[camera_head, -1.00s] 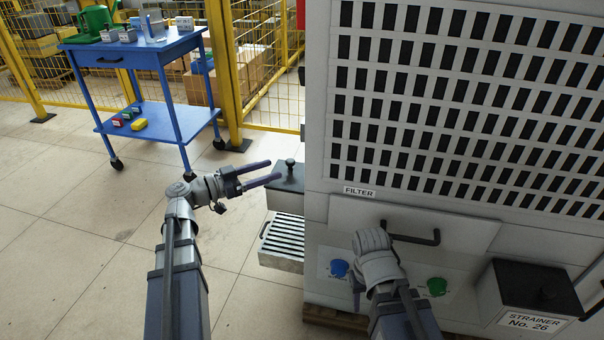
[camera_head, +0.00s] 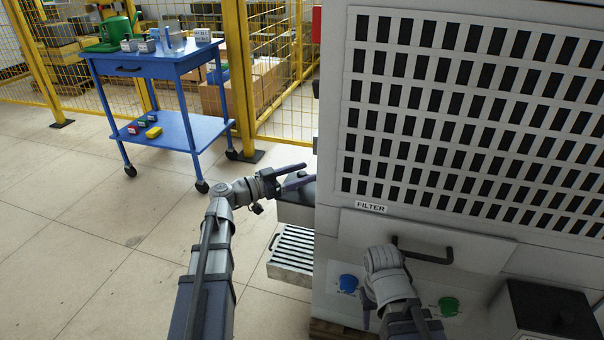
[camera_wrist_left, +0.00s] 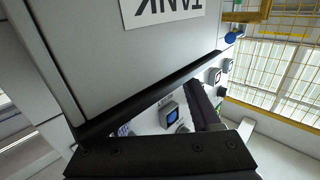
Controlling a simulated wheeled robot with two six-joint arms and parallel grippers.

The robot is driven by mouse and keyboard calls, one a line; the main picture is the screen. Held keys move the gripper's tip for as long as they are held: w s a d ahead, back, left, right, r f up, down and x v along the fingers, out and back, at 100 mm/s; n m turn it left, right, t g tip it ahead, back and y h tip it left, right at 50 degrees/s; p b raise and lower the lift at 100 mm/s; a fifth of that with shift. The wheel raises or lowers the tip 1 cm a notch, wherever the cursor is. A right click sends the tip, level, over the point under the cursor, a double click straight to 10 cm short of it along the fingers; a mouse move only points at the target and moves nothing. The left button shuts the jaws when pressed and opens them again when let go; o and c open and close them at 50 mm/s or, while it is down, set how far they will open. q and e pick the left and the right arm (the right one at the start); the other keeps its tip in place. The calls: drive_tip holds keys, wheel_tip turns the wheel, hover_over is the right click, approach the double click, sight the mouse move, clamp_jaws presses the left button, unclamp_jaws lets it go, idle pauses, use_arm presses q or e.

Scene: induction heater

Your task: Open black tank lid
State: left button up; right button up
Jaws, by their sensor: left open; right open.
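The black tank lid (camera_head: 292,196) closes a grey box (camera_head: 296,214) on the machine's left side. Its knob is mostly hidden by my left gripper (camera_head: 308,174), which is open, its fingers pointing right at the lid's top. I cannot tell whether they touch the knob. In the left wrist view, the grey tank wall (camera_wrist_left: 130,55) carries an upside-down TANK label (camera_wrist_left: 165,10), and the black lid edge (camera_wrist_left: 150,96) runs diagonally near a dark finger. My right gripper (camera_head: 370,316) is open at the machine's front; its fingers are mostly hidden.
The large grey machine (camera_head: 475,232) has a black handle (camera_head: 422,256), a blue button (camera_head: 348,284) and a green button (camera_head: 449,306). A slatted tray (camera_head: 292,250) juts out below the tank. A blue cart (camera_head: 150,62) stands at back left; the floor between is clear.

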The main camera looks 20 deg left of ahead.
use_arm(q)
drive_tip(key=shift+c, duration=0.2)
clamp_jaws()
idle(0.3)
idle(0.9)
